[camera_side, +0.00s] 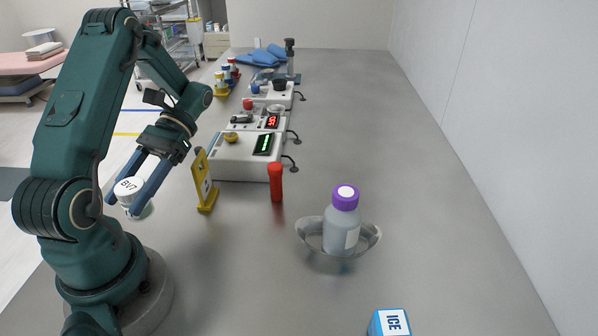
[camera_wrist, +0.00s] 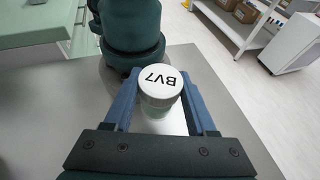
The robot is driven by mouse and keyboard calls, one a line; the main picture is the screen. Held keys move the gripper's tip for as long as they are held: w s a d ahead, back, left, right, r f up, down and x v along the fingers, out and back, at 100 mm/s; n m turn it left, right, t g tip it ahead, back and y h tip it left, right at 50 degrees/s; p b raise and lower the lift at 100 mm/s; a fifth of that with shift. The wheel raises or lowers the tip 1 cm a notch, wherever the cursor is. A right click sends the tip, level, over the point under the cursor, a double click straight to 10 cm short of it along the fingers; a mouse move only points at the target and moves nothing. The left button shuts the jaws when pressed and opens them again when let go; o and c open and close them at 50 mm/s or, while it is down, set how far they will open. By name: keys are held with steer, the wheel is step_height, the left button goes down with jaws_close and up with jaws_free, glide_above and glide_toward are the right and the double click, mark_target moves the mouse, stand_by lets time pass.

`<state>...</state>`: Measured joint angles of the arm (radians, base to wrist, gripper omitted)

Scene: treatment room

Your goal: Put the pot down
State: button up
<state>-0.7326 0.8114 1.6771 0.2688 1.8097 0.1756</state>
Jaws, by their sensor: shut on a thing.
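The pot is beside my arm's base, over the left part of the grey table (camera_side: 240,270). I cannot tell the gap beneath it. Its lower body is partly hidden by a finger.
White devices (camera_side: 240,160) line the table behind. The table's right side is clear.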

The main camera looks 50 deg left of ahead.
steer(key=a+r+m+t+y, duration=0.3)
steer(key=a+m+y, duration=0.55)
steer(key=a, duration=0.25)
steer(key=a+r+m+t+y, duration=0.2)
steer(key=a+r+m+y, duration=0.1)
steer(key=a+m+y, duration=0.75)
steer(key=shift+w+a+f+n+h, duration=0.25)
steer(key=shift+w+f+n, duration=0.1)
steer(key=shift+w+f, duration=1.7)
steer(key=shift+w+a+f+n+h, duration=0.15)
steer(key=shift+w+f+n+h, duration=0.2)
steer(key=shift+w+f, duration=1.65)
steer(key=shift+w+a+f+n+h, duration=0.2)
steer(key=shift+w+f+n, duration=0.2)
steer(key=shift+w+f, duration=1.65)
steer(key=shift+w+f, duration=0.1)
steer(key=shift+w, duration=0.2)
steer(key=shift+f, duration=0.15)
steer(key=o, duration=1.4)
steer(key=shift+f, duration=0.1)
